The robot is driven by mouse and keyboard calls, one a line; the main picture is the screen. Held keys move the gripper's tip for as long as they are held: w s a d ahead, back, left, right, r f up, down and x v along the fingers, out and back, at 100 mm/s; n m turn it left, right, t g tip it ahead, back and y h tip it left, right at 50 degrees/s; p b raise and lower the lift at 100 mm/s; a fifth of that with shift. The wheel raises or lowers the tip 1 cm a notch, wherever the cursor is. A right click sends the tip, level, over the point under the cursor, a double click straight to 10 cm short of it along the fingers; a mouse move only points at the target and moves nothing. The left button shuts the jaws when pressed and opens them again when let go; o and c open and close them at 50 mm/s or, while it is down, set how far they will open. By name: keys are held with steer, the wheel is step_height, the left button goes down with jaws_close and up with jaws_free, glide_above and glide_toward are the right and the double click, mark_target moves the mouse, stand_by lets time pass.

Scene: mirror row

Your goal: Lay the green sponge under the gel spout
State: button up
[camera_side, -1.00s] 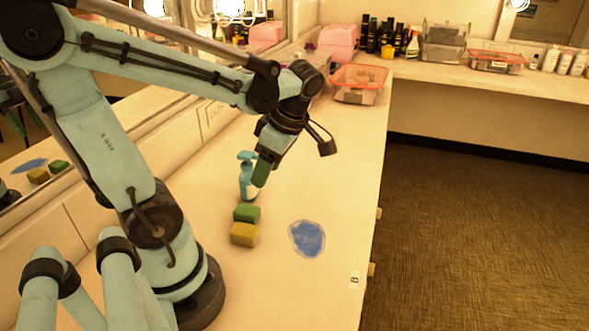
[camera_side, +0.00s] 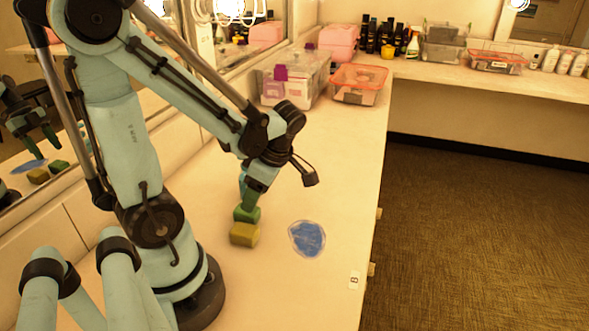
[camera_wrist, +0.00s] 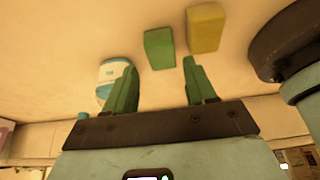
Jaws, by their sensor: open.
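The green sponge (camera_side: 247,214) lies on the counter just behind a yellow block (camera_side: 243,235). My gripper (camera_side: 253,203) points down right above the green sponge. In the wrist view my gripper (camera_wrist: 158,66) is open and empty, and the green sponge (camera_wrist: 159,48) lies beyond the gap between its green fingers. The gel bottle (camera_side: 242,183), pale blue, stands behind my gripper, which hides most of it. In the wrist view the bottle (camera_wrist: 112,72) is beside the left finger, partly covered by it. Its spout is hard to make out.
The yellow block (camera_wrist: 205,28) is close to the sponge's right in the wrist view. A flat blue patch (camera_side: 307,238) lies on the counter to the right. Clear bins (camera_side: 295,80) and a red-lidded box (camera_side: 358,84) stand farther back. A mirror runs along the left.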

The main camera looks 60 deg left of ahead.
mark_target(247, 215)
steer(key=shift+x, duration=2.2)
steer(key=shift+d, duration=0.15)
steer(key=c, duration=0.9)
steer(key=shift+r, duration=0.1)
